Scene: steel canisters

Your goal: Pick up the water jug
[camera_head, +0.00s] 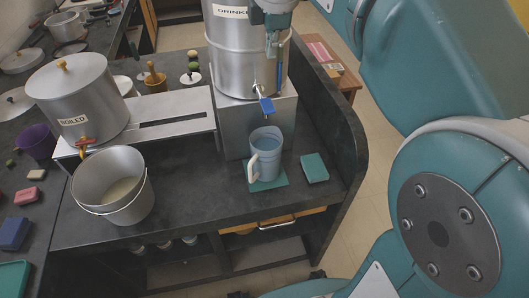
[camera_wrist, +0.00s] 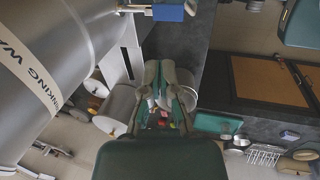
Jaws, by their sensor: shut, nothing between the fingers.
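The water jug (camera_head: 268,150) is pale blue with a white handle on its left side. It stands upright on a teal mat (camera_head: 282,181) on the dark counter, below the blue-handled tap (camera_head: 266,105) of the large steel canister (camera_head: 236,55). My gripper (camera_head: 273,55) is beside the canister's upper front, above and apart from the jug. Its fingers (camera_wrist: 165,70) are shut and empty in the wrist view. I cannot make out the jug in the wrist view.
A teal block (camera_head: 314,168) lies right of the jug. A steel bucket (camera_head: 128,205) and the "BOILED" canister (camera_head: 80,100) are to the left. The canister stands on a raised steel box (camera_head: 230,128) behind the jug. Counter in front of the jug is clear.

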